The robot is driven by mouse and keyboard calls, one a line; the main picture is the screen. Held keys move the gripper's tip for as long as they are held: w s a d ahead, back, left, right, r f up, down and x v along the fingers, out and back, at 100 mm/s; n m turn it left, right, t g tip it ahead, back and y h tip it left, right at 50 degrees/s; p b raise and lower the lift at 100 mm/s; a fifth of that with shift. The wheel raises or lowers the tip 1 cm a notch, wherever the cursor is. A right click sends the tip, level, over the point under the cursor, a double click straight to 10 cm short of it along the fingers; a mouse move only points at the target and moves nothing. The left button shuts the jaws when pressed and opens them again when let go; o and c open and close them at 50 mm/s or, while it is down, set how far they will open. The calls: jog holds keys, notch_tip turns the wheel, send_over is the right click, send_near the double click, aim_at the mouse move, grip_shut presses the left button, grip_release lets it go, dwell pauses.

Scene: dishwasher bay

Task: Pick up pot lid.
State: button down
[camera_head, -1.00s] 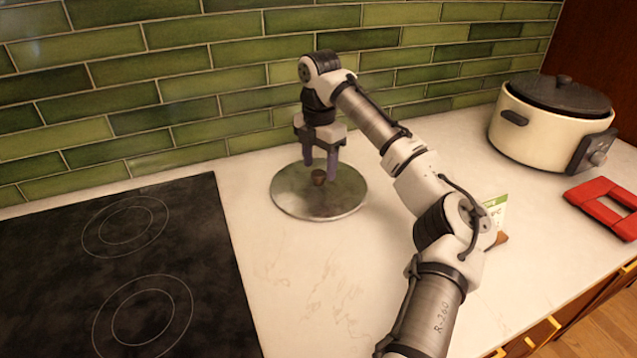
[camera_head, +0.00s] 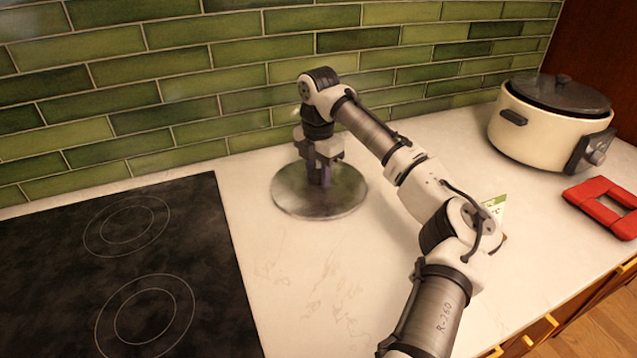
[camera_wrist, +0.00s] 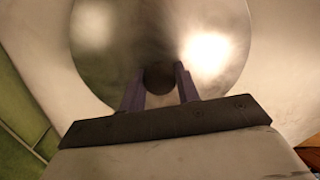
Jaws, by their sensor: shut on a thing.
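The pot lid (camera_head: 345,203) is a round, shiny metal disc with a small dark knob at its centre. It lies on the white counter to the right of the cooktop. In the wrist view the lid (camera_wrist: 110,45) fills the upper middle, and its knob (camera_wrist: 159,78) shows between the fingers. My gripper (camera_head: 319,183) points down over the lid's centre. It is shut on the knob; the wrist view shows the two purple-grey fingers (camera_wrist: 160,88) on either side of it. In the head view the fingers hide the knob.
A black cooktop (camera_head: 120,275) is at the left. A green tiled wall (camera_head: 240,60) stands close behind. A cream slow cooker (camera_head: 545,128) with a dark lid is at the far right, and a red frame-like object (camera_head: 605,205) lies before it.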

aim_at(318, 173)
notch_tip(318, 173, up, 20)
jog(key=shift+p, duration=0.45)
jog(key=shift+s, duration=0.15)
